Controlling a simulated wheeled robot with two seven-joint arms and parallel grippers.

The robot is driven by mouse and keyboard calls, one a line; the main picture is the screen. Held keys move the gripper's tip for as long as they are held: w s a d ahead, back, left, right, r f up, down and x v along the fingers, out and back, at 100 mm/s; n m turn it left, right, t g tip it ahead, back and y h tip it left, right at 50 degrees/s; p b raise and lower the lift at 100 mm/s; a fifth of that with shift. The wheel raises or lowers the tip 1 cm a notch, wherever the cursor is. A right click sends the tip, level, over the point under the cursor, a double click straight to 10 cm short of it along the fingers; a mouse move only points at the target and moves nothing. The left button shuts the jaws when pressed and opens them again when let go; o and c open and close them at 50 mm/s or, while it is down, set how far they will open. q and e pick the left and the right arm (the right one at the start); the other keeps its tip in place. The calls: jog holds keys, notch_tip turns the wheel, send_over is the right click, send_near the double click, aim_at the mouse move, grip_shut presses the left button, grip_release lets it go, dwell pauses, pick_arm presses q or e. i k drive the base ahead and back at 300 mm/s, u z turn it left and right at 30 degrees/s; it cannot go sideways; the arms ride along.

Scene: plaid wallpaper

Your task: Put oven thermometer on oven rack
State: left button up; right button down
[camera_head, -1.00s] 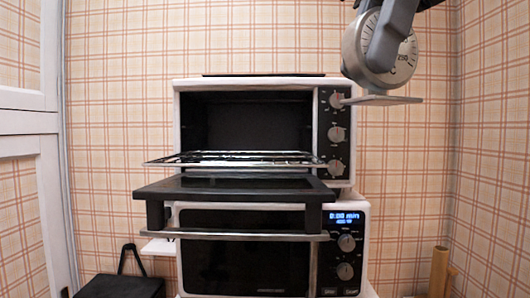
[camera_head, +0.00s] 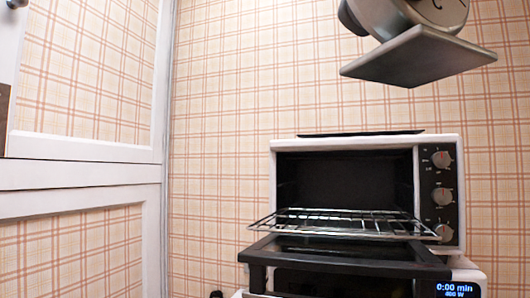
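The oven thermometer (camera_head: 418,52) is at the top right of the head view, a round metal body on a flat square base, above and in front of the toaster oven. Its upper part is cut off by the frame. The gripper that holds it is out of the picture now; my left gripper is not in view either. The oven rack (camera_head: 345,223) is a wire shelf sticking out of the open toaster oven (camera_head: 440,150), below the thermometer and clear of it. The black oven door (camera_head: 340,256) is folded down under the rack.
A microwave (camera_head: 460,283) with a lit display stands under the oven. White cabinet doors (camera_head: 75,178) fill the left side. Plaid wall lies behind, and the air between thermometer and rack is free.

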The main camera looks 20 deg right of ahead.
aim_at(339, 221)
jog(key=u, duration=0.7)
jog(key=i, duration=0.75)
jog(key=z, duration=2.05)
jog(key=i, duration=0.5)
jog(key=u, duration=0.05)
